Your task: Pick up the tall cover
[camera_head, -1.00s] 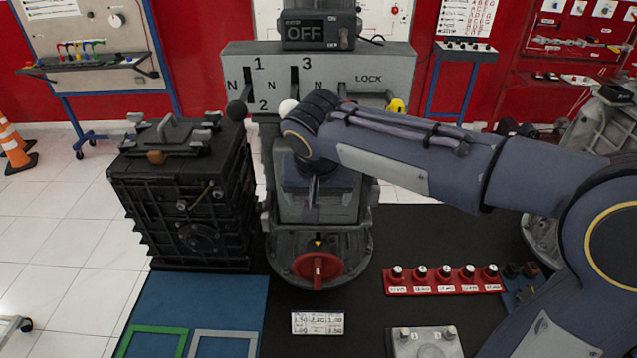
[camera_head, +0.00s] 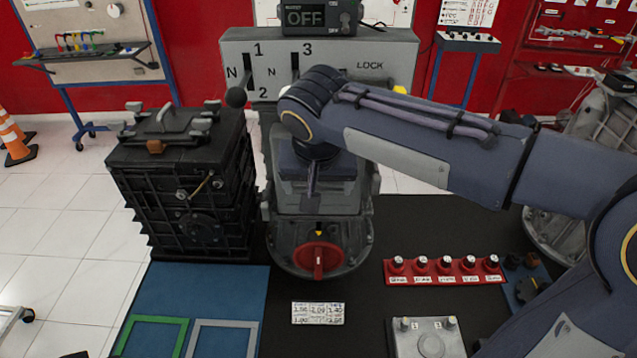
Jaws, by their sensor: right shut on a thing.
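A tall grey housing, which I take to be the tall cover (camera_head: 348,198), stands upright in the middle, behind the red handle on a round grey flange. My right arm comes in from the right and its wrist bends down over the housing. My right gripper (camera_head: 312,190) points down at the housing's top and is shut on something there. My left gripper is not in view.
A black ribbed box (camera_head: 185,195) with a handle on top stands close on the left. A grey shift panel (camera_head: 395,50) rises behind. A red knob strip (camera_head: 443,270) and grey plate (camera_head: 427,338) lie at front right. The blue mat (camera_head: 205,290) has bare room.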

